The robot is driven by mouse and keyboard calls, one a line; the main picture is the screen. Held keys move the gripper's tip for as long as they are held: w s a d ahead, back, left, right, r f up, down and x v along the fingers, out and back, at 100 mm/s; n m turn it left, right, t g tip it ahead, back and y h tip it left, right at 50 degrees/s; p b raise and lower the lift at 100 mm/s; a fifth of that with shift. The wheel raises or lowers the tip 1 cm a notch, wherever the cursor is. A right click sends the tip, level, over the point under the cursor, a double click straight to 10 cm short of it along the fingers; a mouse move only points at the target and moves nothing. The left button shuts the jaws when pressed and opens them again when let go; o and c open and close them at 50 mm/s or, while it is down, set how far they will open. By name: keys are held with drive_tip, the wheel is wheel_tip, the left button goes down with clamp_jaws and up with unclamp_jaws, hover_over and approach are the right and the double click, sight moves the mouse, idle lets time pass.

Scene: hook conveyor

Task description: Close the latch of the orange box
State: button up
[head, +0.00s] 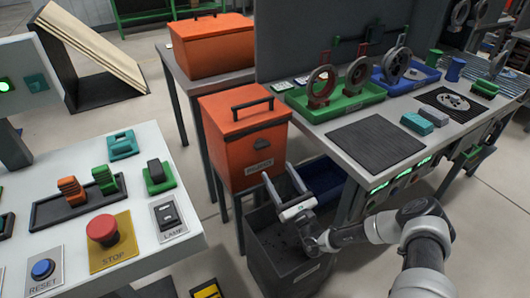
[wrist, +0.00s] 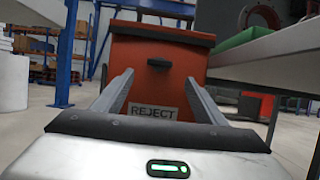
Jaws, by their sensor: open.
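The orange box (head: 243,140) marked REJECT stands on a dark stand; it also fills the middle of the wrist view (wrist: 150,85). Its lid (head: 240,108) looks shut, with a dark handle on top. A dark latch (head: 263,144) is on the upper front face, below the lid edge. In the wrist view the latch (wrist: 158,63) appears as a small black tab that seems to stick out; I cannot tell its exact angle. My gripper (head: 279,172) is open and empty, in front of the box and lower than the latch. In the wrist view the latch shows between its fingertips.
A dark bin (head: 275,250) is under my gripper, with a blue bin (head: 325,180) beside it. A workbench (head: 345,122) with trays and wheels is at right. A control desk (head: 140,215) is at left. Another orange box (head: 212,50) stands behind.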

sight(262, 145)
drive_tip(key=b+x, duration=0.1)
drive_tip(key=x, duration=1)
drive_tip(key=shift+s+f, duration=0.1)
drive_tip(key=c, duration=1.1)
drive_tip(key=shift+o, duration=0.2)
